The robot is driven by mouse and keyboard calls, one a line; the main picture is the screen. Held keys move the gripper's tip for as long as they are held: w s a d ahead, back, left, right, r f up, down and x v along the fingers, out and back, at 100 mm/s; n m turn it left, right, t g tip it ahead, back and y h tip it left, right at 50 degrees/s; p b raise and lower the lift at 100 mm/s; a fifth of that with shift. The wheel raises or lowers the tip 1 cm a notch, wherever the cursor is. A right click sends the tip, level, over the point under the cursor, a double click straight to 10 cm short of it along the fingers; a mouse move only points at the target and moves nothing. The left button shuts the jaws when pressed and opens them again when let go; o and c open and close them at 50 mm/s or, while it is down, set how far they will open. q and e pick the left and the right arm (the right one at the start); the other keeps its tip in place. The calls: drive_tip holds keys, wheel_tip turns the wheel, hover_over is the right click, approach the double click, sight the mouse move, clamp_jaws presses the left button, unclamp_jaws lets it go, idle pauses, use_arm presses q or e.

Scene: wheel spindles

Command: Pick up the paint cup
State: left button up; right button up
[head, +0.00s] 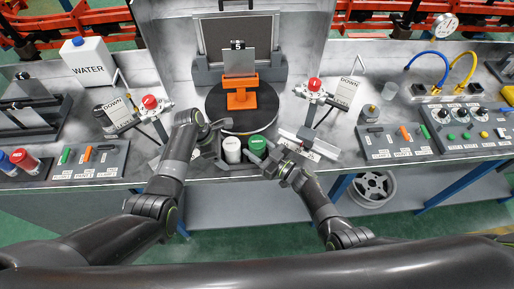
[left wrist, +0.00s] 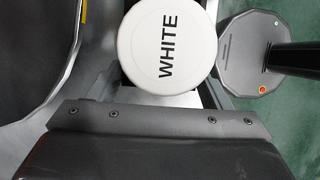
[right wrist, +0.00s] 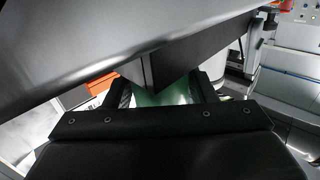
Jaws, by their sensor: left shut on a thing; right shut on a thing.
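The white paint cup (head: 231,149) has a lid lettered WHITE, which fills the top of the left wrist view (left wrist: 166,45). My left gripper (head: 215,150) is shut on this cup, with a finger on each side. The green paint cup (head: 257,146) stands close to its right, its lid showing. My right gripper (head: 271,160) is shut on the green cup. In the right wrist view, a green surface (right wrist: 165,96) shows between the fingers, partly hidden by a dark body in front. I cannot tell whether either cup is lifted.
An orange stand (head: 241,98) sits on a black turntable (head: 215,108) behind the cups. Red-knobbed spray fixtures (head: 150,102) (head: 315,84) flank it. Control panels (head: 395,143) lie to the right. The bench's front edge is close to both grippers.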

drive_tip(key=shift+r, duration=4.95)
use_arm(q)
drive_tip(key=o, duration=1.1)
drive_tip(key=v, duration=1.2)
